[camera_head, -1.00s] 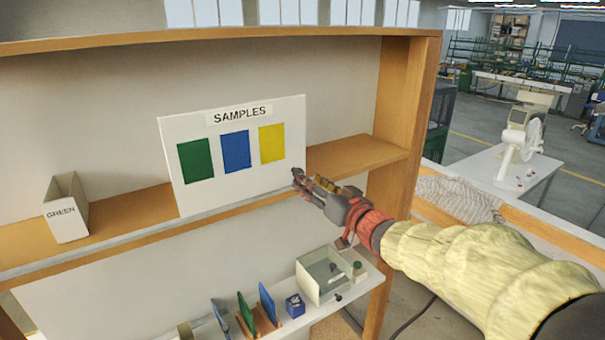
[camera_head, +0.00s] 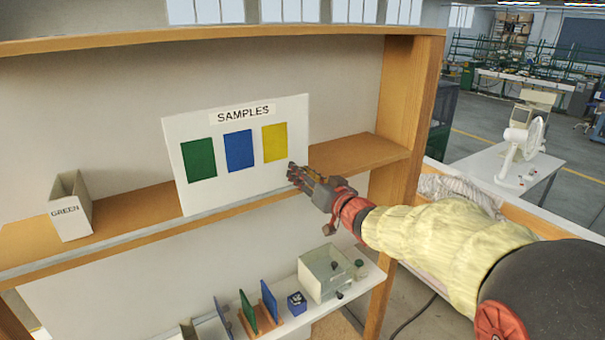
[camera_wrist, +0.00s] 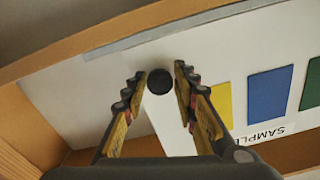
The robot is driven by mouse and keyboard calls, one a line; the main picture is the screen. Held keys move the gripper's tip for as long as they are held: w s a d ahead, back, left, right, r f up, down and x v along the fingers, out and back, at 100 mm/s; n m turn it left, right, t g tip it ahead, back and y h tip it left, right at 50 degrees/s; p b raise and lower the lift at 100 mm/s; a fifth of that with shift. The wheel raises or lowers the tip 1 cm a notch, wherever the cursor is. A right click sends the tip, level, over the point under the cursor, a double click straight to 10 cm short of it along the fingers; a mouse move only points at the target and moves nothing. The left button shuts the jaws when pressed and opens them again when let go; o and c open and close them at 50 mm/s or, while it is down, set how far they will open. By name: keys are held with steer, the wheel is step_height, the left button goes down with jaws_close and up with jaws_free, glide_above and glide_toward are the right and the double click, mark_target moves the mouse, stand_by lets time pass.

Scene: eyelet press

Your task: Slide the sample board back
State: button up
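The white sample board (camera_head: 222,198) stands on the shelf, leaning back slightly, with a SAMPLES label and green, blue and yellow patches. In the wrist view the board (camera_wrist: 100,95) appears upside down. A round black knob (camera_wrist: 160,82) shows between my fingertips there, in front of the board's plain part. My gripper (camera_head: 293,173) is at the board's lower right edge in the head view, where it hides the knob. In the wrist view my gripper (camera_wrist: 160,76) has its fingers apart on either side of the knob, with small gaps visible. Contact cannot be told.
A white bin marked GREEN (camera_head: 70,208) stands left of the board on the shelf (camera_head: 130,218). The shelf's right upright (camera_head: 405,110) is near my arm. Shelf right of the board is bare.

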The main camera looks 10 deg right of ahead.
steer(key=c, duration=0.6)
jaws_close()
